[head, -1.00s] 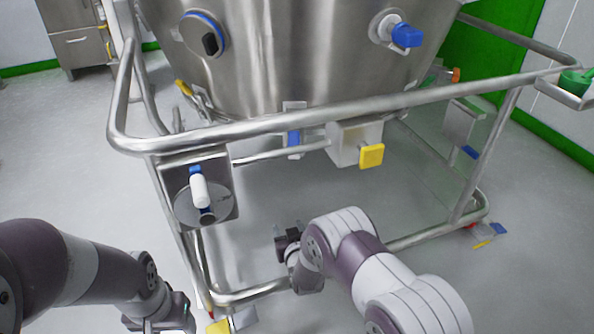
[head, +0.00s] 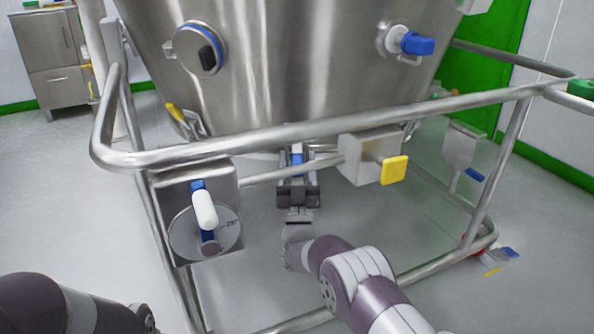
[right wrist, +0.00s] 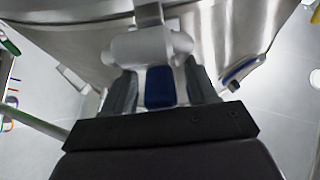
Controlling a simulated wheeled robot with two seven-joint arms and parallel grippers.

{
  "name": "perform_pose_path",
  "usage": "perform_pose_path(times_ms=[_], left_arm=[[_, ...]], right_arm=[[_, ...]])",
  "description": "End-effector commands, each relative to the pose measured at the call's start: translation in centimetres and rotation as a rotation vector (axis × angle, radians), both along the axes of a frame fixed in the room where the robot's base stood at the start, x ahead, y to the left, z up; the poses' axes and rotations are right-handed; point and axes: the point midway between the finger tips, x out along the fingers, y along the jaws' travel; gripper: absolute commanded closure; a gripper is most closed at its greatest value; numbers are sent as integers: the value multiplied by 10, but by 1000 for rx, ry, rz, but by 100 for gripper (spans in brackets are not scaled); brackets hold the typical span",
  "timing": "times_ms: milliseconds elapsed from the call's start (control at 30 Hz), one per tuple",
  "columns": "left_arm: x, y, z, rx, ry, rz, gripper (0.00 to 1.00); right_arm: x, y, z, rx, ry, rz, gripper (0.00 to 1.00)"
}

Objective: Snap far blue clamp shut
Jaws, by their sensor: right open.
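In the head view a blue clamp handle (head: 297,164) hangs under the steel vessel, beyond the front rail. My right gripper (head: 298,178) reaches in below the rail, with its fingers on either side of this handle. The right wrist view shows the blue handle (right wrist: 159,87) between the two open grey fingers, below a grey cylindrical fitting. I cannot tell whether the fingers touch it. Another blue handle (head: 415,43) sits on a port at the vessel's upper right. My left gripper is outside the head view; only part of its arm shows at lower left.
The steel frame's front rail (head: 330,125) crosses above my right arm. A box with a yellow handle (head: 393,170) stands just right of the gripper. A plate with a white-and-blue handle (head: 204,209) is at left. Floor inside the frame is clear.

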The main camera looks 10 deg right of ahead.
Motion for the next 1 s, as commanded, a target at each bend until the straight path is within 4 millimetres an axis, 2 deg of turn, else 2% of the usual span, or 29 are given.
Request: perform_pose_path(times_ms=[67, 367, 400, 567, 767, 867, 1000], left_arm=[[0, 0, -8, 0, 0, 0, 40], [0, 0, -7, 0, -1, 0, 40], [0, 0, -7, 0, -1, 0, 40], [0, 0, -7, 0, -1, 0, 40], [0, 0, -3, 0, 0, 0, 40], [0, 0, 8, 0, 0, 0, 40], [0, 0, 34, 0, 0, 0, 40]], right_arm=[[6, -1, 3, 0, -1, 0, 43], [9, -1, 10, -1, 2, 1, 43], [9, -1, 10, -1, 2, 1, 49], [9, -1, 10, -1, 2, 1, 100], [9, -1, 12, 0, 9, 1, 100], [8, 0, 15, 2, 31, 1, 100], [6, 0, 23, 5, 96, 2, 100]])
